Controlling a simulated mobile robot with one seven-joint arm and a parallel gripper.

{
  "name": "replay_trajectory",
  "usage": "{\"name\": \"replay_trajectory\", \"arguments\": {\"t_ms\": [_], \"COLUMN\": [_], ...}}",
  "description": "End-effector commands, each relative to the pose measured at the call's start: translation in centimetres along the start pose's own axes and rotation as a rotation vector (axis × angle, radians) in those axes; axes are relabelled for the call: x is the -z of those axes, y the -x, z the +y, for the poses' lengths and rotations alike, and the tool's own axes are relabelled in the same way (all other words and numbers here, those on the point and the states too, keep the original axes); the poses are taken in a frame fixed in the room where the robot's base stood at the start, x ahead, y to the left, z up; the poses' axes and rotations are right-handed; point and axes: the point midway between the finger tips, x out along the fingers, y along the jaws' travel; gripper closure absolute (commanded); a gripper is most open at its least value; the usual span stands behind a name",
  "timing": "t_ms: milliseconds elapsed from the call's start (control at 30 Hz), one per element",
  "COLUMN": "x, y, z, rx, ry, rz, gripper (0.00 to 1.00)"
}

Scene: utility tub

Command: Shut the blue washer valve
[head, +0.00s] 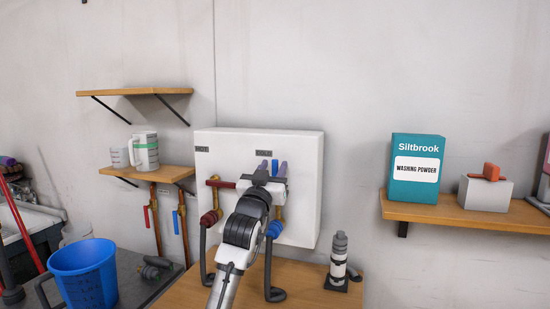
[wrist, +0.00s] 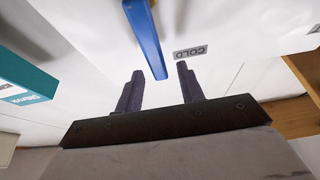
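The blue washer valve's lever (head: 275,165) stands upright on the white wall box, under the COLD label. In the wrist view the lever (wrist: 146,35) reaches down from the top, its free end between my two fingers. My gripper (head: 273,173) is in front of the box. In the wrist view my gripper (wrist: 160,76) is open, with a gap on each side of the lever; I cannot tell how deep the lever sits between the fingers. My wrist hides the valve body. A blue hose fitting (head: 274,229) shows below it.
The red lever (head: 220,184) lies horizontal at the box's left, by the HOT label. Grey hoses hang below. A grey cylindrical object (head: 340,258) stands on the wooden top at right. A shelf (head: 470,216) holds the washing powder (head: 415,167). A blue bucket (head: 84,276) is at left.

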Motion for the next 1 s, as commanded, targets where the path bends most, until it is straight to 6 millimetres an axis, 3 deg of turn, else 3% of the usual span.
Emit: {"name": "replay_trajectory", "arguments": {"t_ms": [200, 533, 833, 1000], "x": [0.1, 0.0, 0.0, 0.0], "y": [-2.1, -2.4, -2.3, -2.3], "z": [0.0, 0.0, 0.0, 0.0], "rx": [0.001, 0.001, 0.001, 0.001], "ry": [-0.001, -0.001, -0.001, -0.001], "rz": [0.0, 0.001, 0.001, 0.0], "gripper": [0.62, 0.62, 1.0, 1.0]}}
